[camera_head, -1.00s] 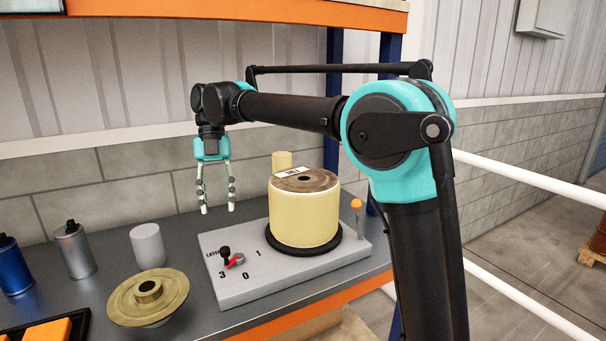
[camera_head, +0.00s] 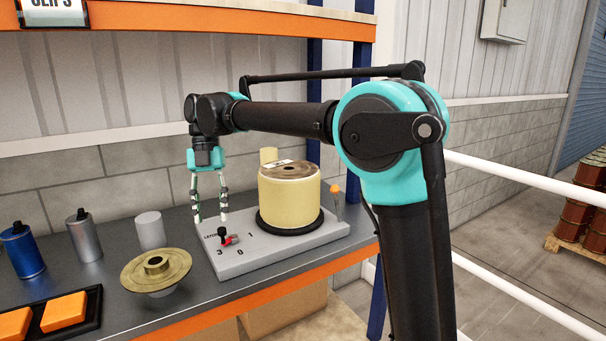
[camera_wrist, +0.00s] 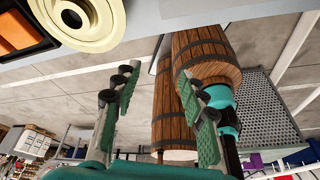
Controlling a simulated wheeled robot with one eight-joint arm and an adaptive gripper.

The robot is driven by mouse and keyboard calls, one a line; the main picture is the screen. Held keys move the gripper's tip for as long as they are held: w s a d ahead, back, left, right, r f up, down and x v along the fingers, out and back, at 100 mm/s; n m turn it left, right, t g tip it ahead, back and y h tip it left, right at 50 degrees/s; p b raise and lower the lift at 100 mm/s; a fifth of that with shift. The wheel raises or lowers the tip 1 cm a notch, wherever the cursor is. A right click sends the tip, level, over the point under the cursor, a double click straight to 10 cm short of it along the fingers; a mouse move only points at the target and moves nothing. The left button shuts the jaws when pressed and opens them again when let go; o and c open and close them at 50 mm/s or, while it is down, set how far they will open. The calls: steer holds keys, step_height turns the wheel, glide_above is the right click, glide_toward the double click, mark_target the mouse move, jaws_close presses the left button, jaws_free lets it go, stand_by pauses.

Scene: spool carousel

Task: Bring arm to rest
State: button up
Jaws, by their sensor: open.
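My arm reaches left from its column, its forearm about level above the workbench (camera_head: 110,290). My gripper (camera_head: 210,218) hangs fingers down, open and empty, at the left rear of the grey carousel base (camera_head: 270,258). In the head view the fingertips overlap the rear edge of the base; I cannot tell their exact height. The wrist view also shows my gripper (camera_wrist: 160,105) with its two green-padded fingers apart and nothing between them. A large cream spool (camera_head: 289,200) stands upright on the base's black turntable (camera_head: 317,224).
A brass flanged disc (camera_head: 157,268), a blue bottle (camera_head: 22,250), a grey bottle (camera_head: 84,236) and a pale cylinder (camera_head: 150,230) stand left of the base. A black tray (camera_head: 92,302) holds orange blocks. A shelf (camera_head: 200,22) spans above. White rails (camera_head: 520,175) run at right.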

steer(key=w+d+f+m+t+y, duration=0.1)
steer(key=w+d+f+m+t, duration=0.1)
steer(key=d+f+m, duration=0.65)
steer(key=w+d+f+m+t+y, duration=0.15)
steer(key=d+f+m, duration=0.35)
steer(key=d+m, duration=0.6)
steer(key=s+d+f+m+t, duration=0.1)
steer(key=s+d+f+m, duration=0.2)
steer(key=d+f+m, duration=0.2)
steer(key=s+d+f+m+t+h, duration=0.1)
steer(key=s+d+f+m, duration=0.3)
steer(key=d, duration=0.5)
steer(key=s+d+f+m+t, duration=0.2)
steer(key=s+d+f+m, duration=0.2)
steer(key=d+f+m, duration=0.2)
steer(key=d+m, duration=0.2)
steer(key=shift+m+t+h, duration=0.35)
